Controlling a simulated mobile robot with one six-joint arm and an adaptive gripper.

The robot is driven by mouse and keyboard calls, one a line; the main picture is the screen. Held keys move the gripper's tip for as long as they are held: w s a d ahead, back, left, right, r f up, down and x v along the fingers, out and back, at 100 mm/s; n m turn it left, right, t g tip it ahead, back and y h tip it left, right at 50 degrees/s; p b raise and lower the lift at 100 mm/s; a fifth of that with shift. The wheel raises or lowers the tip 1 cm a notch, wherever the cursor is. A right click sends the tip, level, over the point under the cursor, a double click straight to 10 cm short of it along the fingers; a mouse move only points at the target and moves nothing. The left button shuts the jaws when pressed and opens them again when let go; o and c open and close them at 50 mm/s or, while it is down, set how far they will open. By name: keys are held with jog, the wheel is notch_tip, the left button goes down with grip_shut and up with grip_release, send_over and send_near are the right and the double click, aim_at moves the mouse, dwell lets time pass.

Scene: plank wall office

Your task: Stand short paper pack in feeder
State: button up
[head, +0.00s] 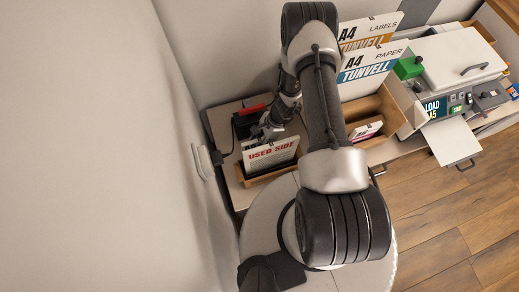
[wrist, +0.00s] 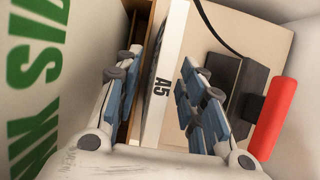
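A white pack marked A5 (wrist: 166,75) stands on edge in the wrist view, beside a wooden wall (wrist: 128,110). My gripper (wrist: 160,100) is open, with one finger on each side of this pack; a gap shows between the pack and the right finger.
A4 PAPER (head: 370,64) and A4 LABELS (head: 368,32) packs stand at the back. A wooden holder (head: 397,108) has a small pink-marked pack (head: 366,130). A black device with a red handle (wrist: 276,118) is close right of my gripper. The wall is close at left.

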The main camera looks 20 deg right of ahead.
jog(key=shift+f, duration=0.15)
jog(key=shift+c, duration=0.4)
grip_shut()
dwell(0.7)
